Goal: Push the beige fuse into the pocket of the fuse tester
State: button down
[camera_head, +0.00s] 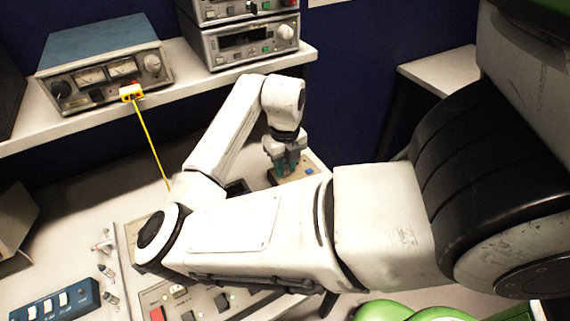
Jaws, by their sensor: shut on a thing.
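The fingertips are at a low beige box with a blue button (309,171), which looks like the fuse tester. Its pocket cannot be made out, and my arm covers the near part of the box. I cannot tell whether the held thing touches the box.
A meter unit (105,75) with a yellow cable (150,140) and stacked instruments (245,42) stand on the back shelf. A blue switch box (55,302) and a panel with a red button (157,313) lie in front. My arm hides much of the bench.

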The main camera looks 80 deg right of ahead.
jog(key=shift+f, duration=0.3)
jog(key=c, duration=0.9)
grip_release()
jog(key=shift+o, duration=0.2)
jog(key=shift+r, duration=0.1)
notch_tip(320, 180, up, 7)
jog(key=shift+r+b, duration=0.2)
jog(key=shift+b, duration=0.35)
